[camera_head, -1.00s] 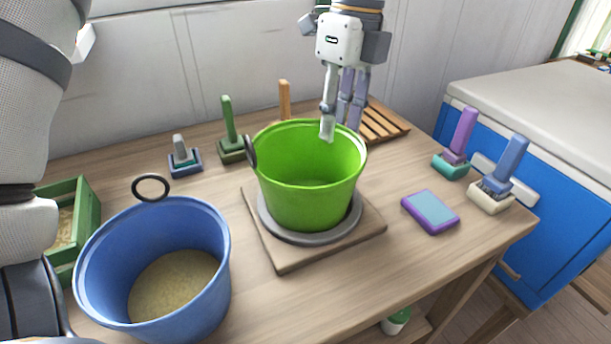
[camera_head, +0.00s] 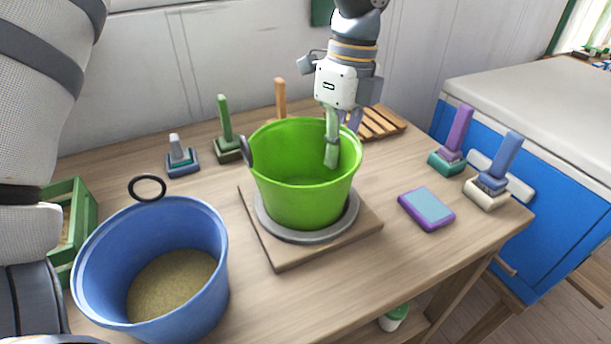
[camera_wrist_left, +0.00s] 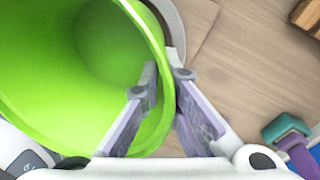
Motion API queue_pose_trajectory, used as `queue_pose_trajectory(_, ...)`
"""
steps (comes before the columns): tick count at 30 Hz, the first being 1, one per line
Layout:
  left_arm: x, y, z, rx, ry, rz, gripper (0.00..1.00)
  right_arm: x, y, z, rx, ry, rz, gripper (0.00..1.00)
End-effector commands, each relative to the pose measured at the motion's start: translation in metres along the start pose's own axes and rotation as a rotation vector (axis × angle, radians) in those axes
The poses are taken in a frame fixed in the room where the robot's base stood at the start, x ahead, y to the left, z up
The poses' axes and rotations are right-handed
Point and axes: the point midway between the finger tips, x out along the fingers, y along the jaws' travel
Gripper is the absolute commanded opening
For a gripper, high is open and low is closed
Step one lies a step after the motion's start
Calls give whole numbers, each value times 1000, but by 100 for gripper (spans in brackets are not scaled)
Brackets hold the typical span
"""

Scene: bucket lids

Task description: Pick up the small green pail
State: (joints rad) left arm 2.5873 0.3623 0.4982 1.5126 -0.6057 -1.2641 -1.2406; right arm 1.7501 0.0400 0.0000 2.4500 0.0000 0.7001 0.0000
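The green pail (camera_head: 300,205) stands upright on a round grey plate on a square wooden board, and its inside shows empty. A dark ring handle (camera_head: 246,152) is at its left rim. My left gripper (camera_head: 341,148) reaches down over the pail's far right rim. One finger is inside the pail and the other is outside, partly hidden behind the wall. In the left wrist view the pail (camera_wrist_left: 60,100) fills the left side, and its rim runs between the fingers of my gripper (camera_wrist_left: 166,78). The fingers are apart, with a gap at the inner finger. My right gripper is not in view.
A blue bucket (camera_head: 210,275) with grainy contents stands at front left. Brushes (camera_head: 226,130) stand behind the pail, and a purple brush (camera_head: 457,140) and a blue brush (camera_head: 500,170) stand at right. A purple-edged sponge (camera_head: 427,208) lies right of the board. A slatted wooden rack (camera_head: 385,122) is behind.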

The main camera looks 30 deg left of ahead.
Motion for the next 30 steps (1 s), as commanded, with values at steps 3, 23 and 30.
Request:
queue_pose_trajectory(3, 0, 1, 0, 0, -1, 3, 0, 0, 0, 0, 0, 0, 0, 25)
queue_pose_trajectory(23, -106, 81, -82, 4, -5, -3, 0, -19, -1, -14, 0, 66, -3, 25)
queue_pose_trajectory(30, -115, 102, -109, 2, -1, 3, 0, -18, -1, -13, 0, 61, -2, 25)
